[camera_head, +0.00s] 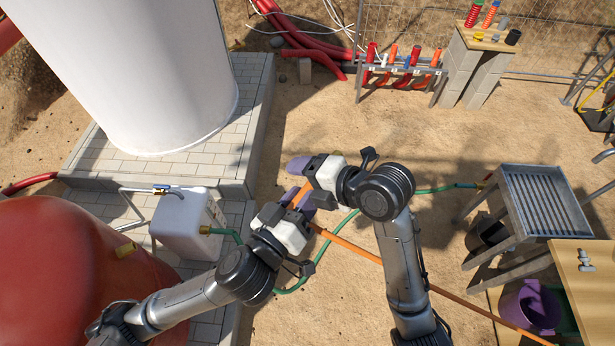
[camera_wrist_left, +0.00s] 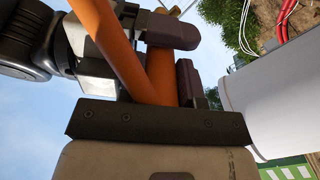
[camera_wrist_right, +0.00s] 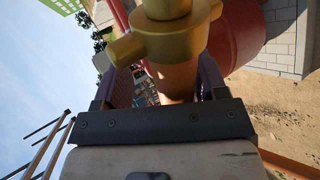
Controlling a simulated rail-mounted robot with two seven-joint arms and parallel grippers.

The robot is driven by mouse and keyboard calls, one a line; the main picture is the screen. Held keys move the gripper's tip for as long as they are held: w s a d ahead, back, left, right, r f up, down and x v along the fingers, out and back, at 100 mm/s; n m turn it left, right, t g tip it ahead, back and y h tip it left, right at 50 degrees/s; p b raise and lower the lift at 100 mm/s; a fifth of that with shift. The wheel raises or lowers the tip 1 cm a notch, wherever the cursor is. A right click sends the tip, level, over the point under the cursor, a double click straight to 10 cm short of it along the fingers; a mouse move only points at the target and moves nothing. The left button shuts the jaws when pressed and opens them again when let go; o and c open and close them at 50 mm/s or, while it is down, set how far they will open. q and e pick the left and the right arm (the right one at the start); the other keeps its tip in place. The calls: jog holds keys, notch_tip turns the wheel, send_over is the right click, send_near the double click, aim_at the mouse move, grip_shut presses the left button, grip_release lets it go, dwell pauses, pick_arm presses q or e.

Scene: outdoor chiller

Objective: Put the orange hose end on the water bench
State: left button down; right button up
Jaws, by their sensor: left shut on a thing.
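The orange hose (camera_head: 350,246) runs from the lower right of the head view up to my grippers. My left gripper (camera_head: 300,198) is shut on the hose, and the orange hose also shows between its dark fingers in the left wrist view (camera_wrist_left: 160,75). My right gripper (camera_head: 306,178) is close beside it. In the right wrist view, the brass hose end (camera_wrist_right: 172,40) is between the right fingers, with a visible gap on one side. A slatted metal bench (camera_head: 545,203) stands at the right. It may be the water bench; no label shows.
A wooden table (camera_head: 570,265) and purple bucket (camera_head: 530,305) are at the lower right. A green hose (camera_head: 343,222) crosses near my grippers. A white jug (camera_head: 183,225) and red tank (camera_head: 60,270) stand left. A hose rack (camera_head: 400,68) and block stand (camera_head: 470,65) are behind. Open sand lies between.

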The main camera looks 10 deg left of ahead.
jog(key=shift+r, duration=0.1)
jog(key=shift+s+d+r, duration=0.15)
jog(key=shift+d+r, duration=0.1)
jog(key=shift+d, duration=0.3)
pick_arm(q)
jog(key=shift+r, duration=0.15)
jog(key=shift+w+d, duration=0.1)
jog(key=shift+w, duration=0.05)
pick_arm(e)
jog(key=v, duration=1.1)
jog(key=w+d+f+m+h, duration=0.2)
jog(key=d+f+h, duration=0.1)
jog(key=d+f, duration=0.55)
pick_arm(q)
jog(key=w+d+f+m+g+h, duration=0.4)
jog(key=f+h, duration=0.1)
jog(key=h, duration=0.1)
jog(key=shift+f+m, duration=0.25)
jog(key=shift+m, duration=0.05)
pick_arm(e)
jog(key=w+a+f+y, duration=0.3)
jog(key=w+a, duration=0.2)
jog(key=a, duration=0.6)
jog(key=shift+a, duration=0.2)
